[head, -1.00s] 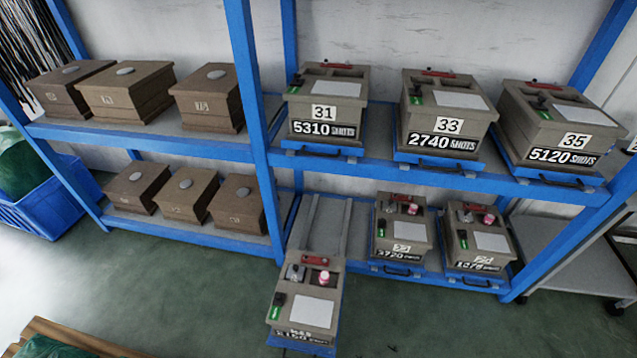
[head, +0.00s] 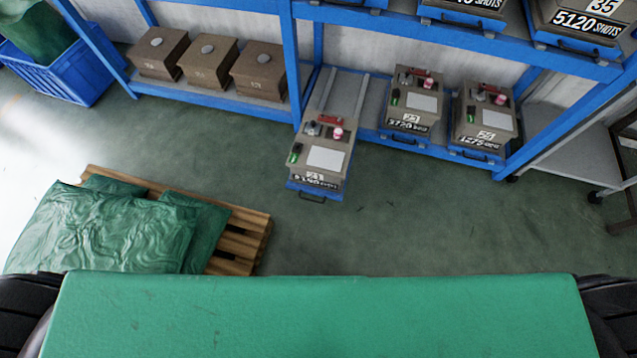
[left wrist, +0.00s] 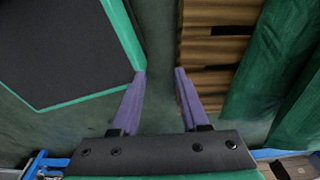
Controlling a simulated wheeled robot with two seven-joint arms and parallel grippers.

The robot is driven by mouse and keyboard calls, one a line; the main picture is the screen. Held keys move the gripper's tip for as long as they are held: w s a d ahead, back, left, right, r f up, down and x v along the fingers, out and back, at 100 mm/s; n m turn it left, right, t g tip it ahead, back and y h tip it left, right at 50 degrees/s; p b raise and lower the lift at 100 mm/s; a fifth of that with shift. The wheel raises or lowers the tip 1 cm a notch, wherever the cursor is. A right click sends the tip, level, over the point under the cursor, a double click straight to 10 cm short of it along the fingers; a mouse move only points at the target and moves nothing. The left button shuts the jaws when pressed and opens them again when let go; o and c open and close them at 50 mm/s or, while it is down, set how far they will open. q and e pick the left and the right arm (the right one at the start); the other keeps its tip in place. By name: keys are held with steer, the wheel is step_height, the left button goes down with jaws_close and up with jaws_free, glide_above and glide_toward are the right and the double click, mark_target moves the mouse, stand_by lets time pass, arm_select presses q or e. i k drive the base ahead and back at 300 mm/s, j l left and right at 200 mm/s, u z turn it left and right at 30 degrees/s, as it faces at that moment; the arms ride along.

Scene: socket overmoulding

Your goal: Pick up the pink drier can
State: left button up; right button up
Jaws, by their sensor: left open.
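The pink drier can (head: 338,133) stands in a compartment at the top of a box on the pulled-out lower shelf tray, in the head view. A grey, clear-looking container (head: 313,129) is beside it. My left gripper (left wrist: 160,72) shows in the left wrist view with its two purple fingers apart and nothing between them. It is above the floor near the wooden pallet, away from the can. Neither gripper shows in the head view, and the right gripper is not seen.
The pulled-out box (head: 325,158) juts into the aisle from the blue rack (head: 298,60). Two similar boxes with pink cans sit to its right. A pallet (head: 243,240) with green sacks (head: 110,230) lies at left. A grey cart (head: 575,160) stands at right. Floor between is clear.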

mark_target(337, 133)
steer(key=i+l+u, duration=0.15)
steer(key=l, duration=0.2)
steer(key=i+l+u, duration=0.1)
steer(key=i+l, duration=0.15)
steer(key=i+l+u, duration=0.15)
steer(key=l, duration=0.35)
steer(key=i+j, duration=0.05)
